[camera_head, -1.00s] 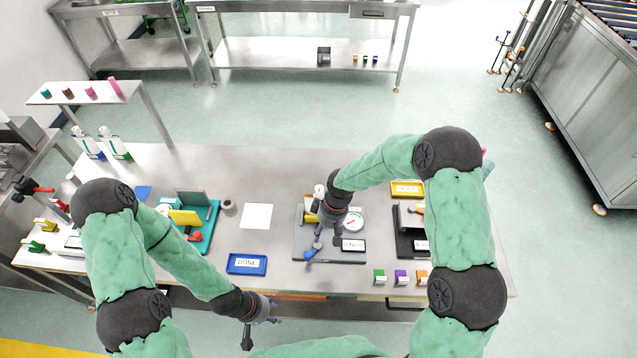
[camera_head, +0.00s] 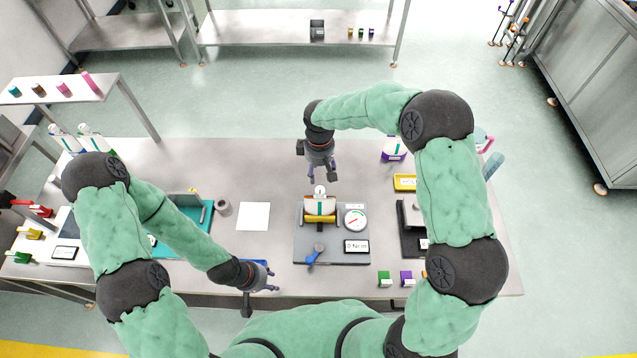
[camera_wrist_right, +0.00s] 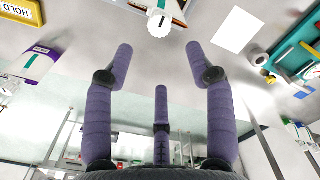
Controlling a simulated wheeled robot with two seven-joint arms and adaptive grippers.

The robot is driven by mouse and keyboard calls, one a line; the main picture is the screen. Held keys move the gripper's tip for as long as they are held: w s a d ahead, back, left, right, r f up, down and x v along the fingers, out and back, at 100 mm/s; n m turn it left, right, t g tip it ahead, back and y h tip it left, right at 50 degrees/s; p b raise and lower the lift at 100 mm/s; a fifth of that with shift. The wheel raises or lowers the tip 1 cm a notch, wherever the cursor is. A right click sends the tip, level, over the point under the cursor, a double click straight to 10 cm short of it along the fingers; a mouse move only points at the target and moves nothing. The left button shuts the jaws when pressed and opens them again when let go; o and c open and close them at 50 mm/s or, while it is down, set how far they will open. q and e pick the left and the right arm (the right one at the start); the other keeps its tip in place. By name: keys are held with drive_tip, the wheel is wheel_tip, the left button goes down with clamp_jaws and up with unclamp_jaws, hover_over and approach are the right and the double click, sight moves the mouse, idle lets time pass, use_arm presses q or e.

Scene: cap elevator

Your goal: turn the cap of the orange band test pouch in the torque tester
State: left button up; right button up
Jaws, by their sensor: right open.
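The torque tester (camera_head: 333,254) is a grey plate with a round dial (camera_head: 355,218), a small readout showing about 0 N·m (camera_head: 356,246) and a blue-handled lever (camera_head: 314,253). A pouch (camera_head: 319,207) with a dark green stripe sits in its holder, an orange-yellow part across its front. Its white cap (camera_head: 320,190) faces the back and shows in the right wrist view (camera_wrist_right: 160,22). My right gripper (camera_head: 323,172) is open and empty, just behind the cap and apart from it; its three fingers (camera_wrist_right: 160,58) are spread. My left gripper (camera_head: 264,282) looks open and empty at the table's front edge.
A white sheet (camera_head: 254,216) lies left of the tester. A yellow HOLD tray (camera_head: 404,183) and a purple-banded pouch (camera_head: 393,151) are to the right. Small coloured blocks (camera_head: 384,279) stand at the front right. A teal fixture (camera_head: 203,216) is at left.

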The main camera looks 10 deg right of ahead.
sight(319, 189)
wheel_tip(319, 189, down, 10)
drive_tip(key=shift+p, duration=0.4)
drive_tip(key=shift+s, duration=0.1)
clamp_jaws()
